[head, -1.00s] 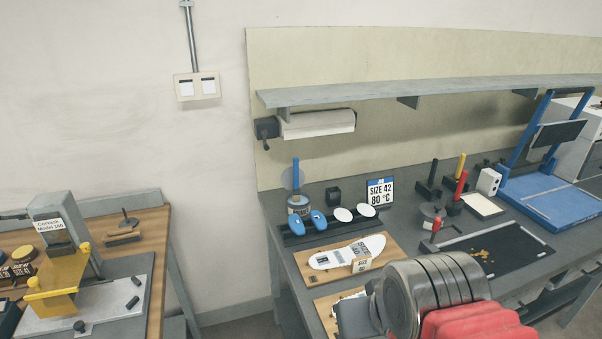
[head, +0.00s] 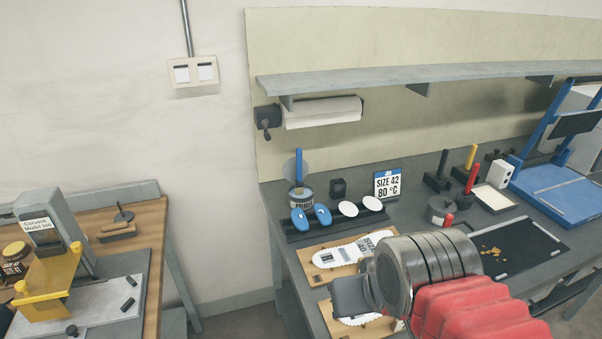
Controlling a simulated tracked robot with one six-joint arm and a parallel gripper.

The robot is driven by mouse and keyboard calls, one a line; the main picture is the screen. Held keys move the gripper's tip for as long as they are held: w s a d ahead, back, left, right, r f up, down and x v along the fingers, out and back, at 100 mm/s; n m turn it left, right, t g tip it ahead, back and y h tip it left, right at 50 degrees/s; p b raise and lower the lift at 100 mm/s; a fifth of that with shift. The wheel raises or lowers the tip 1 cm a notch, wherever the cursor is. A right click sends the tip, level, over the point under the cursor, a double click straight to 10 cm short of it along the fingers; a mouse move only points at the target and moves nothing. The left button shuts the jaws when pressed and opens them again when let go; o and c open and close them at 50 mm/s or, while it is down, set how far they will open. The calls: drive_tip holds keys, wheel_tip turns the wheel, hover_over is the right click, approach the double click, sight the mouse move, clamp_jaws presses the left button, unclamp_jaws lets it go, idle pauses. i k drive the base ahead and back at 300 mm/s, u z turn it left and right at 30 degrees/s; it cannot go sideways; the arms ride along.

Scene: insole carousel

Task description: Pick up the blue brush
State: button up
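A blue upright handle (head: 299,163), which looks like the blue brush, stands in a labelled can (head: 301,197) at the back left of the grey workbench. Its lower end is hidden in the can. A translucent disc is just behind the handle. My gripper (head: 348,298) is in front of the bench's near left part, nearer the camera and well below the can in the picture. It is apart from the brush. My arm and the viewing angle hide its fingertips, so I cannot tell whether it is open.
A black rack (head: 337,226) with blue and white oval pads stands before the can. Behind are a small black block (head: 338,188) and a size sign (head: 387,185). A white insole (head: 345,252) lies on a wooden board. A shelf (head: 440,84) and paper roll (head: 322,112) are above.

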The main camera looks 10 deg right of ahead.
sight(298, 183)
drive_tip(key=k, duration=1.35)
drive_tip(key=u, duration=0.2)
drive_tip(key=i, duration=0.45)
drive_tip(key=u, duration=0.85)
drive_tip(key=i, duration=0.95)
drive_tip(key=u, duration=0.25)
